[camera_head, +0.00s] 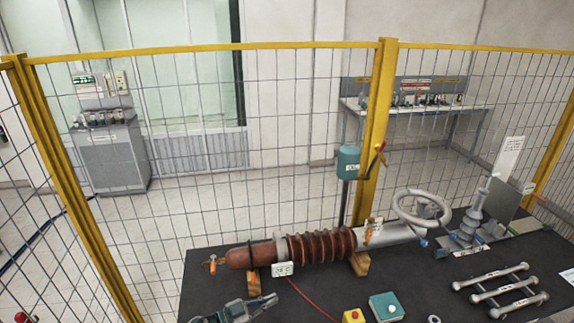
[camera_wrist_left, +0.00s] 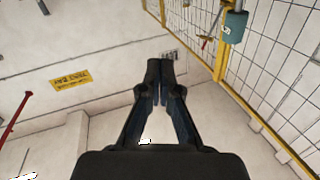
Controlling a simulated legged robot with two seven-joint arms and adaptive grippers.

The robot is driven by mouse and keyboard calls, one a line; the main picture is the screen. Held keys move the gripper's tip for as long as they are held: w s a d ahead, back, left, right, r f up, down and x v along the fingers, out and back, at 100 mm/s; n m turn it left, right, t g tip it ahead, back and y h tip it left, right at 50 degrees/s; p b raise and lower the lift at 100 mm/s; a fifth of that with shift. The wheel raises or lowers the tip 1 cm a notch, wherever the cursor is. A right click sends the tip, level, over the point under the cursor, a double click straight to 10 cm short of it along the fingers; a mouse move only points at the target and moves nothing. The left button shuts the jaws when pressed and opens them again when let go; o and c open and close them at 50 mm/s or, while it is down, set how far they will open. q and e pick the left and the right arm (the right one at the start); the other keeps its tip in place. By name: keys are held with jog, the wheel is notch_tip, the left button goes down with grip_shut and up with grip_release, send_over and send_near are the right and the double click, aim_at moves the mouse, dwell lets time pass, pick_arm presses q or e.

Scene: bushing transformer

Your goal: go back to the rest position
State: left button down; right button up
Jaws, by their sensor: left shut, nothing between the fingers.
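My right gripper is in neither view.
Metal rods (camera_head: 500,284) lie at right. A yellow-framed mesh fence (camera_head: 210,150) closes the back.

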pick_arm(q)
jog(key=s+a+f+n+t+y, duration=0.4)
jog(key=s+a+f+n+y, duration=0.5)
jog(key=s+f+n+y, duration=0.35)
jog(key=s+a+f+g+y, duration=0.1)
jog(key=s+a+f+g, duration=0.15)
jog(key=s, duration=0.45)
jog(key=s+a+f+g+y, duration=0.1)
jog(key=s+a+f+g, duration=0.2)
jog(key=s, duration=0.4)
jog(key=s+a+f+g+y, duration=0.1)
jog(key=s+a+f+g, duration=0.1)
jog(key=s+g, duration=0.3)
notch_tip(320, 180, down, 28)
jog(key=s+b, duration=0.3)
jog(key=s+a+f+g+b, duration=0.1)
jog(key=s+a+f+b, duration=0.1)
jog(key=s+f, duration=1.6)
notch_tip(320, 180, down, 3)
jog(key=shift+s+a+r+m+b, duration=0.15)
jog(key=shift+a+m+b, duration=0.2)
jog(key=shift+b, duration=0.2)
